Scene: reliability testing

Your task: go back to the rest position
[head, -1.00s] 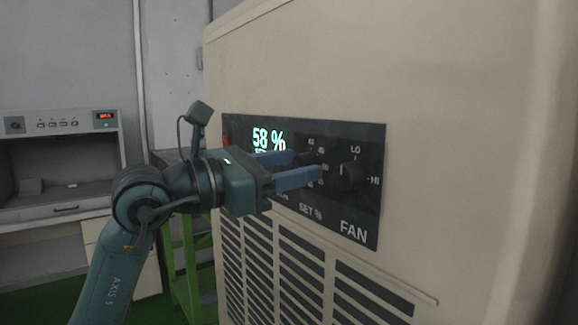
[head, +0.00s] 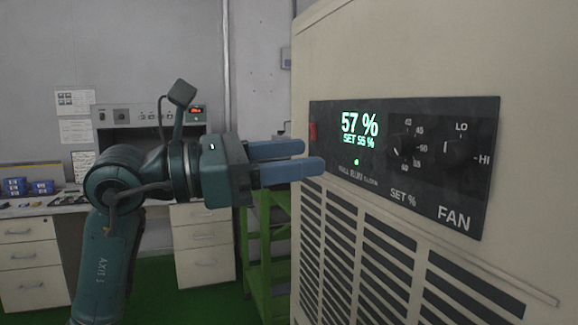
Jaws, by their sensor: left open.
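My left gripper (head: 312,158) is in the head view, left of the middle, its two blue fingers spread apart and empty. The fingers point right, toward a beige machine (head: 410,60) with a black control panel (head: 337,108). The fingertips overlap the panel's left edge in the picture, and I see no contact with a knob. My right gripper is not in view.
A bench with drawers (head: 203,245) and a grey instrument box (head: 150,114) stand behind my arm. Blue bins (head: 28,187) sit at the far left. A green metal frame (head: 265,240) stands beside the machine. Vent slots (head: 395,245) lie below the panel.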

